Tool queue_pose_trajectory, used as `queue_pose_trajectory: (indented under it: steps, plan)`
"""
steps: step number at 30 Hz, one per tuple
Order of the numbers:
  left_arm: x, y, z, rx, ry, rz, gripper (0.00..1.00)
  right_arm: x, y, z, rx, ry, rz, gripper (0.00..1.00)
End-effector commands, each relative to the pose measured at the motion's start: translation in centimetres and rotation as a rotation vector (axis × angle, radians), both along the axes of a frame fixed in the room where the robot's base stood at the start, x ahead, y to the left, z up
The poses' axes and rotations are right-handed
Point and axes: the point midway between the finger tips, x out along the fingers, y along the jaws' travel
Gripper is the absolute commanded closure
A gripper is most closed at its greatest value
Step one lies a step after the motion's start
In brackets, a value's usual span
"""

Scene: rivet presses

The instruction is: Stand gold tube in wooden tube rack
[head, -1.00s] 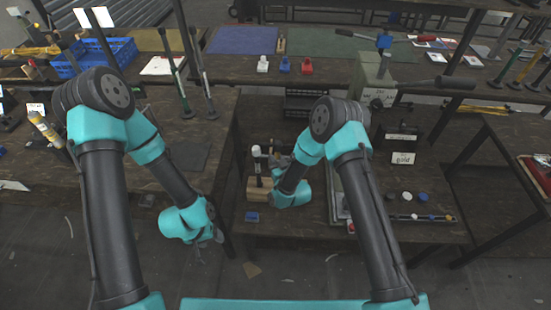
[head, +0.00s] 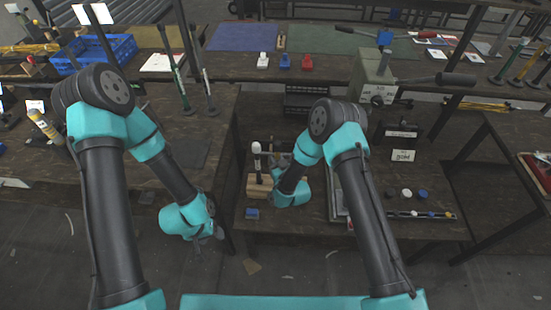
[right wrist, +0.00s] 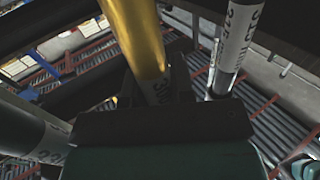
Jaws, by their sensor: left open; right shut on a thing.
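The gold tube (right wrist: 135,35) is upright in the right wrist view, held between the dark jaws of my right gripper (right wrist: 155,95). In the head view, my right gripper (head: 275,180) is beside the wooden tube rack (head: 258,187), and the gold tube is not clear there. Its lower end is hidden in the right wrist view, so I cannot tell whether it is in a hole. Other grey tubes with printed labels (right wrist: 238,40) stand on both sides of it in the right wrist view. My left gripper (head: 216,233) is open and empty, low at the left.
A small blue block (head: 252,213) lies in front of the rack. A tray (head: 340,205) and several coloured caps (head: 406,194) lie to the right of my right gripper. A grey-green press (head: 376,75) stands behind. A dark table (head: 200,125) is at the left.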

Motion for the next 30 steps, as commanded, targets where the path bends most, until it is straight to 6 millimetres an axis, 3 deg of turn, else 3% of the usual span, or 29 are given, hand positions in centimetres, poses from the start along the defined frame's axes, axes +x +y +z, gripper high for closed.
queue_pose_trajectory:
  steps: [30]
  plan:
    - [0.0, 0.0, 0.0, 0.0, 0.0, 0.0, 0.4, 0.0, 0.0, -2.0, 0.0, -0.001, 0.0, 1.0]
